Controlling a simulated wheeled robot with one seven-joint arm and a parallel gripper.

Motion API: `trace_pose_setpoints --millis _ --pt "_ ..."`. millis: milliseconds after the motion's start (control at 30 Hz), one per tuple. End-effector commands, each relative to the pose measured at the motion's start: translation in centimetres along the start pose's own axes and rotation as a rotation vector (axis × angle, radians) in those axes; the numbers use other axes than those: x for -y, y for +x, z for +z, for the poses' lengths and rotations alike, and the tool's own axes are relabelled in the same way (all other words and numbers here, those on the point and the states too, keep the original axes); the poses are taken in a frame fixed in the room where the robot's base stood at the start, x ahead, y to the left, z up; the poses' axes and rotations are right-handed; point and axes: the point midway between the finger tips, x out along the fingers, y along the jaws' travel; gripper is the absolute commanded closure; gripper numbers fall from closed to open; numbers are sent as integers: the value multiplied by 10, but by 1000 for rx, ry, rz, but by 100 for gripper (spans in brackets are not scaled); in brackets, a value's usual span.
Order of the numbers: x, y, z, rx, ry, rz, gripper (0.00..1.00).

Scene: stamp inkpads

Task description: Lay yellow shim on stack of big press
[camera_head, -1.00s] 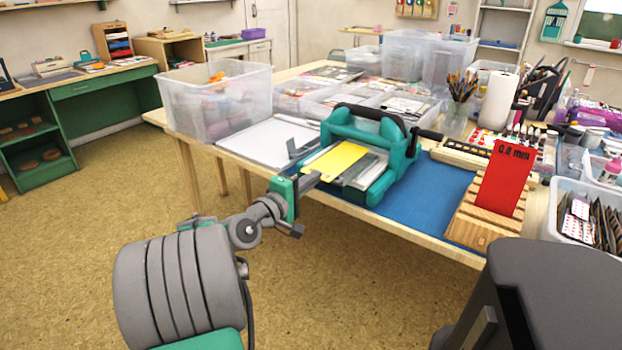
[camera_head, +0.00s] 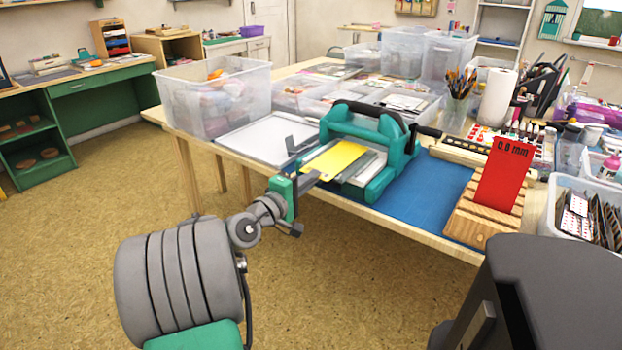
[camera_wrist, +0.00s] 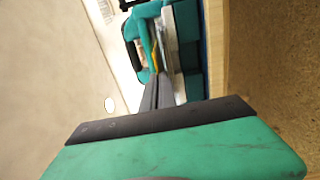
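The big press (camera_head: 399,146) is teal with a dark top handle and stands at the table's front edge. Its stack (camera_head: 364,170) of grey and pale plates sticks out of the press opening toward me. The yellow shim (camera_head: 335,160) is a thin flat plate over the left part of this stack; I cannot tell whether it touches it. My gripper (camera_head: 310,179) is at the shim's near left corner, its fingers close together on it. In the wrist view the shim shows as a thin yellow edge (camera_wrist: 154,62) at my fingertips (camera_wrist: 158,82).
A red plate marked 0.8 mm (camera_head: 505,172) stands in a slotted wooden rack (camera_head: 468,226) at right. A blue mat (camera_head: 432,195) lies between rack and press. A white sheet tray (camera_head: 262,141) and a clear bin (camera_head: 222,105) are left of the press.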

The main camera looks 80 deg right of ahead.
Motion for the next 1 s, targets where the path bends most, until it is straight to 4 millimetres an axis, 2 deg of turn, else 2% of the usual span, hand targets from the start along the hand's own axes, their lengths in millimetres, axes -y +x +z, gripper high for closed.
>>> trace_pose_setpoints --millis 867,1000 --pt "8 0 0 0 -1 0 100" --pt "8 0 0 0 -1 0 87"
